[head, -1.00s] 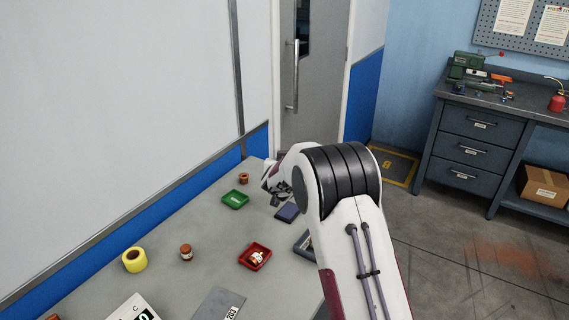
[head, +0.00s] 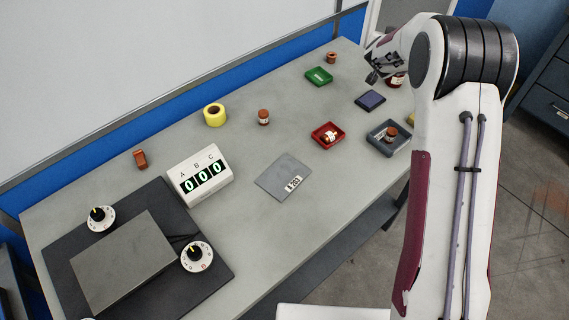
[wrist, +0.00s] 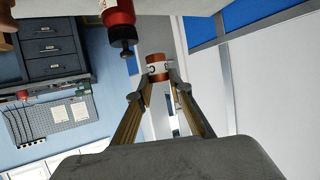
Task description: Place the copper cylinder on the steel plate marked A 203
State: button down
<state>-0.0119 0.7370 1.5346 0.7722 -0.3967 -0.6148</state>
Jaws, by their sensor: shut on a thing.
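A copper-coloured cylinder (wrist: 157,72) with a white label band is between the fingertips of my gripper (wrist: 160,78) in the wrist view. My gripper is shut on it. In the head view my gripper (head: 374,74) is over the far right end of the bench, and I cannot make out the held cylinder there. The flat grey steel plate (head: 275,172) lies mid-bench with a white label that seems to read A 203. Its top is bare. My gripper is well beyond it, up and right.
A red tray (head: 340,140), grey tray (head: 375,146), green tray (head: 319,76) and dark blue pad (head: 370,100) lie between. A yellow roll (head: 215,115), small labelled copper-brown cylinder (head: 263,117) and display box (head: 203,183) stand left. A red bottle with black cap (wrist: 119,20) is close to my gripper.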

jog(key=shift+s+a+r+n+y, duration=1.95)
jog(key=shift+s+r+n+y, duration=0.6)
jog(key=shift+r+y, duration=0.5)
jog(key=s+a+f+n+g+y, duration=0.1)
jog(key=s+a+n+g+y, duration=0.1)
jog(key=s+a+n+y, duration=0.5)
jog(key=s+a+f+n+g+y, duration=0.1)
jog(key=s+a+f+n+g, duration=0.1)
jog(key=s+a, duration=0.3)
jog(key=s+a+f+n+g+y, duration=0.1)
jog(key=s+a+f+n+g, duration=0.1)
jog(key=s, duration=1)
jog(key=s+a+f+n+g+y, duration=0.2)
jog(key=s+a+f+n+g, duration=0.1)
jog(key=s+a, duration=0.5)
jog(key=shift+s+g, duration=0.4)
jog(key=shift+g, duration=0.5)
jog(key=shift+f, duration=0.2)
